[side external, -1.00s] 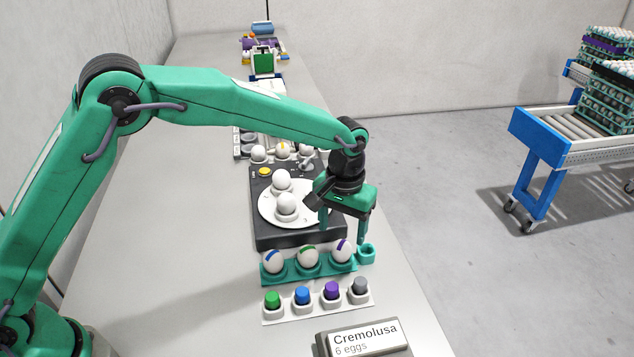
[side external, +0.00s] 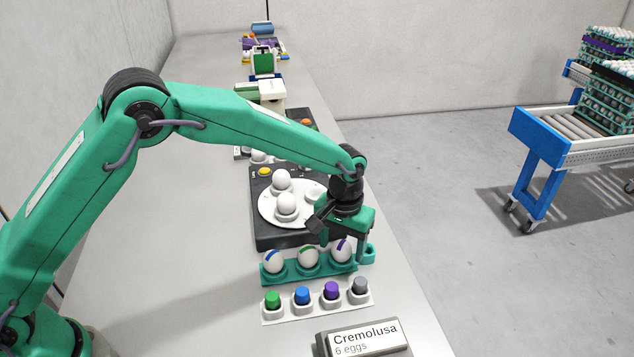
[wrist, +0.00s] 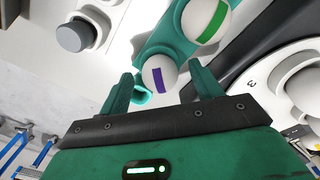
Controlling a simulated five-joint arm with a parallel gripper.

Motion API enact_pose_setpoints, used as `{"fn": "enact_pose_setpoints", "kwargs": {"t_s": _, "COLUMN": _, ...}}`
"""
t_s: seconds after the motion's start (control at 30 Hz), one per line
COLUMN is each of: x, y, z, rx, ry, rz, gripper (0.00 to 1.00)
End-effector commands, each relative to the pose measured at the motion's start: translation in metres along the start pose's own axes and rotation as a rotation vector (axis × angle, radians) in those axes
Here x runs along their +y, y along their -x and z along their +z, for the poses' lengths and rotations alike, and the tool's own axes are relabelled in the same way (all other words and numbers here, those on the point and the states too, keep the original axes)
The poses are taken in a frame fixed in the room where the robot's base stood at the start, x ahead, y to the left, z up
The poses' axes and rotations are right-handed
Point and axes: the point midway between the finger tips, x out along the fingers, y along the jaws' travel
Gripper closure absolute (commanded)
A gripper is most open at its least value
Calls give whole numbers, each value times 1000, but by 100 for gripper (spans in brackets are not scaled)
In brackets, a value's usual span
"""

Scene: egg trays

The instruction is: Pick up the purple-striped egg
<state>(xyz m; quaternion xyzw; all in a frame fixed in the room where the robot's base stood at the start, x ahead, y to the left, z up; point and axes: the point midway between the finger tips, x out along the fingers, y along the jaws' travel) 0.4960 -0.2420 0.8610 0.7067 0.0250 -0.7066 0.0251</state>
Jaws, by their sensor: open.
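The purple-striped egg (side external: 341,250) is white with one purple band. It sits upright at the right end of the teal egg holder (side external: 293,279), beside a green-striped egg (side external: 308,256) and a blue-striped egg (side external: 274,260). My gripper (side external: 343,250) is open over that end, pointing down. In the wrist view the purple-striped egg (wrist: 160,73) lies between and just beyond the fingers of my gripper (wrist: 161,88), which do not appear to touch it. The green-striped egg (wrist: 207,20) is just beyond, outside the fingers.
A dark turntable unit (side external: 290,241) with a white disc holding white eggs stands right behind the holder. In front is a row of coloured caps, including a purple one (side external: 331,290). The label stand (side external: 366,340) is at the front. Bare table lies left.

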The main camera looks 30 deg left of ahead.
Motion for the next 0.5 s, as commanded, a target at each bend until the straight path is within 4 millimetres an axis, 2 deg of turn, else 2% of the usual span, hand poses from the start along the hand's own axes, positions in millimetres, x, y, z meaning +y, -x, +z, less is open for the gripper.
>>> {"fn": "enact_pose_setpoints", "kwargs": {"t_s": 0.23, "x": 0, "y": 0, "z": 0, "rx": 0, "ry": 0, "rz": 0, "gripper": 35}}
{"fn": "enact_pose_setpoints", "kwargs": {"t_s": 0.4, "x": 0, "y": 0, "z": 0, "rx": 0, "ry": 0, "rz": 0, "gripper": 69}}
{"fn": "enact_pose_setpoints", "kwargs": {"t_s": 0.5, "x": 0, "y": 0, "z": 0, "rx": 0, "ry": 0, "rz": 0, "gripper": 69}}
